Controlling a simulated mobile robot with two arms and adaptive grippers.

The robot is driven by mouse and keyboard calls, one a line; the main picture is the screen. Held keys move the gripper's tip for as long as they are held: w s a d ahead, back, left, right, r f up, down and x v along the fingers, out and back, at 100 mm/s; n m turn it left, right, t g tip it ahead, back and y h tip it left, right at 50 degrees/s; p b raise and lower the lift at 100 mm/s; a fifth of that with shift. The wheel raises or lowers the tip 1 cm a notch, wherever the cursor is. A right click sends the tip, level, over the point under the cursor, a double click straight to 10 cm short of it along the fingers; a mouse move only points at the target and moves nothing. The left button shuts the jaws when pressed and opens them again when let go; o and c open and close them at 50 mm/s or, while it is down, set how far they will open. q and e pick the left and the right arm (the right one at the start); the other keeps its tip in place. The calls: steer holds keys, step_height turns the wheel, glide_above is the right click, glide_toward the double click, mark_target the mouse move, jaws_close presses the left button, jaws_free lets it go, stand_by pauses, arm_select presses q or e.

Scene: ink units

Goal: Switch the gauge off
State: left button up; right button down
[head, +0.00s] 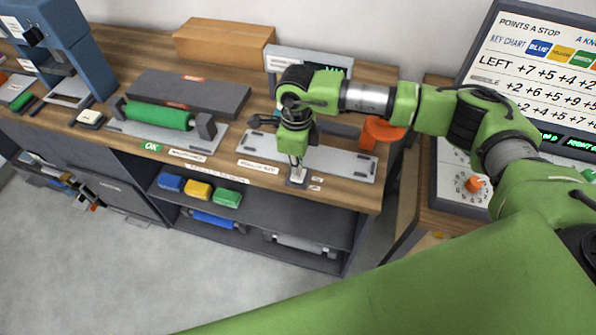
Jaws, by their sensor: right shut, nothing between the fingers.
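The gauge has a grey base plate (345,166) on the wooden bench and an upright panel (283,58) with a dark display behind it. The display is partly hidden by my arm, and its green characters cannot be read. A small pale switch (298,175) on a dark mount sits at the bench's front edge, with small white labels beside it. My right gripper (295,162) is shut and empty, pointing down right over this switch. I cannot tell whether the fingertips touch it. The switch's position is not clear. My left gripper is not in view.
A green roller (158,115) lies in a holder to the left, beside a blue press (62,45). An orange round part (383,132) stands right of the gauge. Coloured blocks (198,190) sit on the shelf below. A score board (540,75) and orange knob (474,184) are at right.

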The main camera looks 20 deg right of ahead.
steer(key=shift+f+b, duration=0.9)
steer(key=shift+f, duration=0.15)
steer(key=shift+r, duration=0.15)
stand_by(0.3)
steer(key=shift+r+p, duration=1.7)
steer(key=shift+r, duration=1.75)
